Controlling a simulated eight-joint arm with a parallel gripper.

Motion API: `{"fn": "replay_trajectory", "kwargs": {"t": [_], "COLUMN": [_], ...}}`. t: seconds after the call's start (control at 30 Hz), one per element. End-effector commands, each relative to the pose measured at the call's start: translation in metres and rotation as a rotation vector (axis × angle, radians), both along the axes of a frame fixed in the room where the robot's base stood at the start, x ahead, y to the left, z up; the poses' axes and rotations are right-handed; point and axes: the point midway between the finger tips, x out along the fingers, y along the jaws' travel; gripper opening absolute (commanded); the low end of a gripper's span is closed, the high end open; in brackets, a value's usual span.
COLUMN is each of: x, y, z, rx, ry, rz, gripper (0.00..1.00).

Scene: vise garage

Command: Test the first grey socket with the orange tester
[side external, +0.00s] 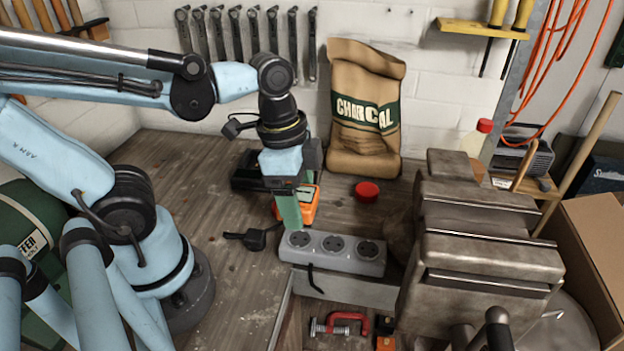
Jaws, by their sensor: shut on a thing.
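The grey socket strip (332,254) has three dark round sockets in a row and lies in front of the charcoal bag. The left-hand socket (300,239) is nearest my gripper. My gripper (291,222) points down, its green fingers just above and behind the strip's left end. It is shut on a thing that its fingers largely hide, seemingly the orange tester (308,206). Orange with a dark part shows on both sides of the fingers. I cannot tell whether the tester touches the strip.
A black plug (254,237) lies left of the strip. A large metal vise (475,250) stands close on the right. A red cap (367,191) and the charcoal bag (364,115) are behind. A red clamp (345,322) lies in front. Bench on the left is clear.

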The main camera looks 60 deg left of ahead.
Motion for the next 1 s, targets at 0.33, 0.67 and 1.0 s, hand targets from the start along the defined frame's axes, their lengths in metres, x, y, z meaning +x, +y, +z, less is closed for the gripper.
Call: {"fn": "replay_trajectory", "kwargs": {"t": [0.33, 0.67, 1.0], "x": [0.000, 0.001, 0.000], "y": [0.000, 0.000, 0.000], "z": [-0.026, -0.050, -0.056], "rx": [0.000, 0.000, 0.000], "ry": [0.000, 0.000, 0.000], "rz": [0.000, 0.000, 0.000], "gripper": [0.48, 0.48, 0.48]}}
